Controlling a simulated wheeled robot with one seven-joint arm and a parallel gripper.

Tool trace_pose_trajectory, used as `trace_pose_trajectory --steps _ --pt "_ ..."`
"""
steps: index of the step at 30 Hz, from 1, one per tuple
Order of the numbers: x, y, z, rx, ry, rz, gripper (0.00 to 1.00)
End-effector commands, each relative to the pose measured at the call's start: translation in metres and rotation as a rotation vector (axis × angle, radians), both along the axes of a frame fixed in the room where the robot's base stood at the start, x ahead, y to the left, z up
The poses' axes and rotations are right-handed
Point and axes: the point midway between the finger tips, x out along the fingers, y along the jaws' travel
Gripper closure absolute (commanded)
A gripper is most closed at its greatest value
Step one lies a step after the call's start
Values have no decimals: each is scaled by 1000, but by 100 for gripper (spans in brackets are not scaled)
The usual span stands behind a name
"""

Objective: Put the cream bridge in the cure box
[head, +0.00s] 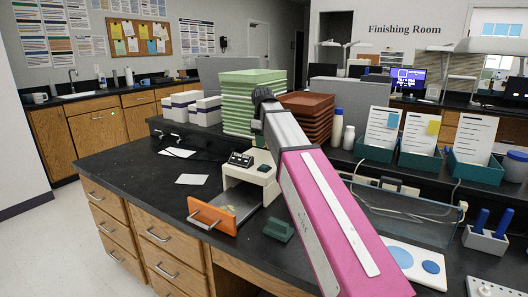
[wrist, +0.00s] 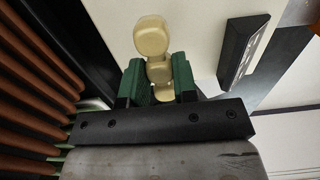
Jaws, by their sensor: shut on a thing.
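The cream bridge (wrist: 155,62) shows in the wrist view as a short row of rounded, tooth-like units. My gripper (wrist: 158,85) is shut on it, with a green finger on each side. One unit sticks out beyond the fingertips and a lower part shows between them. The cure box (head: 261,173) is the cream box on the black counter in the head view. In the wrist view a pale surface, probably the box, lies beyond the bridge. My gripper is hidden in the head view.
A stack of red-brown trays (head: 308,117) stands behind the box and shows close at the left of the wrist view (wrist: 30,85). Green trays (head: 240,103) stand beside it. A small green block (head: 279,229) lies right of the door. The counter left of the box is mostly clear.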

Motion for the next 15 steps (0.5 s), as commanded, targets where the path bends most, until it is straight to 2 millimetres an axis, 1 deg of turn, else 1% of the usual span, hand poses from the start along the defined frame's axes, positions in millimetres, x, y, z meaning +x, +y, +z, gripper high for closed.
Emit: trace_pose_trajectory --steps 5,8,12,15 --pt "3 -5 -7 0 1 1 97" --pt "3 -5 -16 0 1 1 97" --pt "2 -5 -36 -1 3 0 97" --pt "3 -5 -43 0 1 0 97"
